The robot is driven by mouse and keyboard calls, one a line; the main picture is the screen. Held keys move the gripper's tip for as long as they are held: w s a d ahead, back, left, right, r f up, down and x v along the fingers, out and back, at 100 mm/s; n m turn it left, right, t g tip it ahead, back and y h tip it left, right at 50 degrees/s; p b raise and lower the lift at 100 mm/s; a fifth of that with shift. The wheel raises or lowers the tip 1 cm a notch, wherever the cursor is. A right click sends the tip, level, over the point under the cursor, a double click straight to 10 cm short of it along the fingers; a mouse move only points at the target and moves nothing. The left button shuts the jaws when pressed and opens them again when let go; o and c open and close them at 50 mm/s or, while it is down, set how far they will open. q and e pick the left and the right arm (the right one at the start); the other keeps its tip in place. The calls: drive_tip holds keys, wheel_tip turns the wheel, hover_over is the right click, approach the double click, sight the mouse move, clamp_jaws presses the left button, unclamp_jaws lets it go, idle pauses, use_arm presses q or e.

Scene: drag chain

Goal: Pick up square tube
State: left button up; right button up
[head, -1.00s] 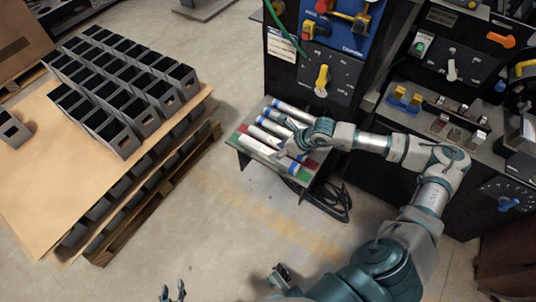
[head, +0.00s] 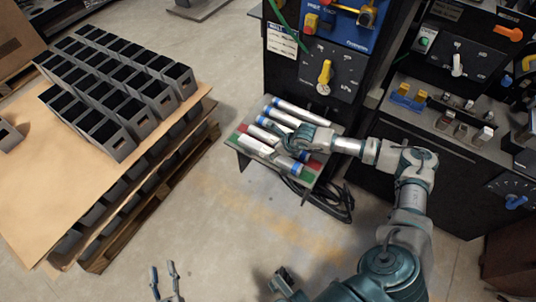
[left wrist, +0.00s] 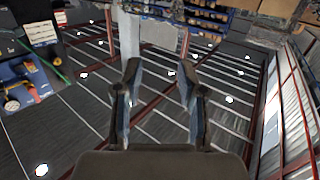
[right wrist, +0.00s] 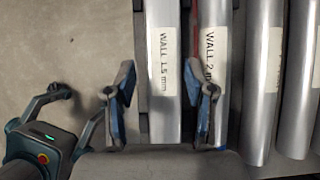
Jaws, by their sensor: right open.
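Several metal tubes lie side by side on a small dark stand, with blue bands or labels showing in the head view. My right gripper (head: 294,148) is over them. In the right wrist view, my right gripper (right wrist: 164,100) is open, with its fingers either side of a tube labelled "WALL 1.5 mm" (right wrist: 161,55). Its right finger overlaps a tube labelled "WALL 2 mm" (right wrist: 213,50); I cannot tell whether they touch. More tubes (right wrist: 260,80) lie to the right. My left gripper (head: 163,278) is open and empty over the floor; its spread fingers show in the left wrist view (left wrist: 158,85).
The stand (head: 307,181) has green and red patches at its edge. Behind it is a machine with a control panel (head: 330,72); a bench with switches (head: 440,115) is at the right. Dark open boxes (head: 108,128) stand on a pallet (head: 150,217) at left. Floor between is clear.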

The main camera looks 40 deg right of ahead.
sight(270, 151)
drive_tip(key=x, duration=0.2)
drive_tip(key=b+x, duration=0.1)
drive_tip(key=x, duration=0.1)
drive_tip(key=shift+d+f, duration=0.15)
drive_tip(key=shift+d, duration=0.25)
use_arm(q)
drive_tip(key=r+t, duration=0.1)
drive_tip(key=d+r+t, duration=0.1)
drive_tip(key=r, duration=0.1)
drive_tip(key=shift+w+t+h, duration=0.1)
drive_tip(key=shift+t+h, duration=0.2)
use_arm(e)
drive_tip(key=shift+a, duration=0.15)
drive_tip(key=c, duration=0.3)
drive_tip(key=shift+a, duration=0.1)
clamp_jaws()
use_arm(q)
drive_tip(key=shift+w+a+f, duration=0.1)
drive_tip(key=shift+w+a, duration=0.05)
use_arm(e)
drive_tip(key=shift+r, duration=0.2)
